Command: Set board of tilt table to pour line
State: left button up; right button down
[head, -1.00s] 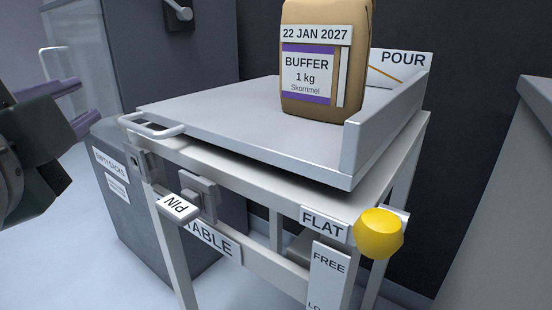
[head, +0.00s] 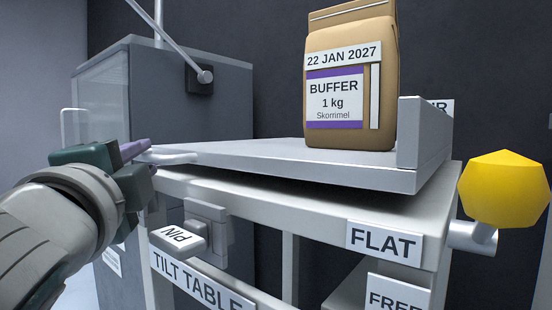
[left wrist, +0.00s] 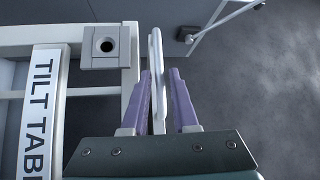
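The tilt table's light grey board (head: 270,157) lies about level above its white frame, with a dark gap between them. A bar handle (head: 178,158) sticks out from its left end. My left gripper (head: 140,150) is at that handle. In the left wrist view, its purple fingers (left wrist: 160,72) are apart on either side of the handle bar (left wrist: 156,85), which is nearer the left finger; a gap shows on the right. The POUR sign (head: 441,107) is mostly hidden behind the board's raised end wall. My right gripper is not in view.
A brown BUFFER bag (head: 350,90) stands upright on the board. The PIN tab (head: 177,238), FLAT label (head: 383,242) and yellow knob (head: 505,188) are on the frame's front and right. A grey cabinet (head: 185,80) stands behind; the wrist view shows open floor at right.

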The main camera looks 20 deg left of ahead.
pick_arm(q)
jog(key=shift+x, duration=1.2)
grip_shut()
dwell(0.6)
